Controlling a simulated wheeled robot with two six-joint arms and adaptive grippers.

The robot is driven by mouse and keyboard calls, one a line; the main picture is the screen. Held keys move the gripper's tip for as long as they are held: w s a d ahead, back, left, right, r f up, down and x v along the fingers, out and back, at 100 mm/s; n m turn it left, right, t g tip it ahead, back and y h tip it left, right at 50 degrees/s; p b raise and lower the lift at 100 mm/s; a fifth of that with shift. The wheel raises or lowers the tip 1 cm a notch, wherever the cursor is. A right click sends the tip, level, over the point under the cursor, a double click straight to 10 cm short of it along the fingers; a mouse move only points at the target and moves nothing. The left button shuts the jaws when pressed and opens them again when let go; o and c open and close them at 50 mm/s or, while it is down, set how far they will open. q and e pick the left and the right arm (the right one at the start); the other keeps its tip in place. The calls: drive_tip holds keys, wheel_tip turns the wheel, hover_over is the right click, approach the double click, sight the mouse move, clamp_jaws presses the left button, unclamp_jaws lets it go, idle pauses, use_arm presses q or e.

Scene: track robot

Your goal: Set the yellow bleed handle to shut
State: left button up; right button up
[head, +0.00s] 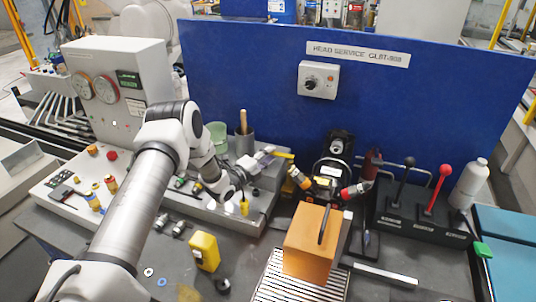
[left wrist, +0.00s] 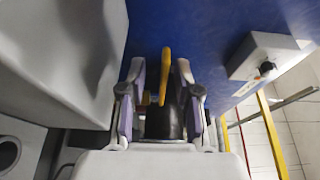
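The yellow bleed handle (head: 284,154) shows as a short, roughly level bar at my left gripper's fingertips in the head view. In the left wrist view the yellow handle (left wrist: 166,75) stands upright in the picture between the two fingers, with a dark cylindrical body below it. My left gripper (head: 266,154) is open. Its grey-lavender fingers (left wrist: 162,72) lie on either side of the handle, with a visible gap on each side. The handle's pivot is partly hidden by the gripper. My right gripper is not in view.
A blue panel (head: 230,60) with a grey switch box (head: 318,80) stands behind. A grey beaker with a stick (head: 244,140) and a green cup (head: 217,134) are close behind the left wrist. An orange block (head: 308,245) stands in front, right. Black and red levers (head: 437,190) are farther right.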

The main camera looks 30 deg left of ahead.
use_arm(q)
drive_tip(key=shift+s+a+r, duration=0.1)
drive_tip(key=shift+s+r, duration=0.15)
drive_tip(key=shift+s, duration=0.1)
drive_tip(key=shift+c, duration=0.3)
drive_tip(key=shift+s, duration=0.1)
clamp_jaws()
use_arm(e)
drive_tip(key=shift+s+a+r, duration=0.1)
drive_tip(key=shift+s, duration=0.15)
use_arm(q)
drive_tip(key=shift+b, duration=0.45)
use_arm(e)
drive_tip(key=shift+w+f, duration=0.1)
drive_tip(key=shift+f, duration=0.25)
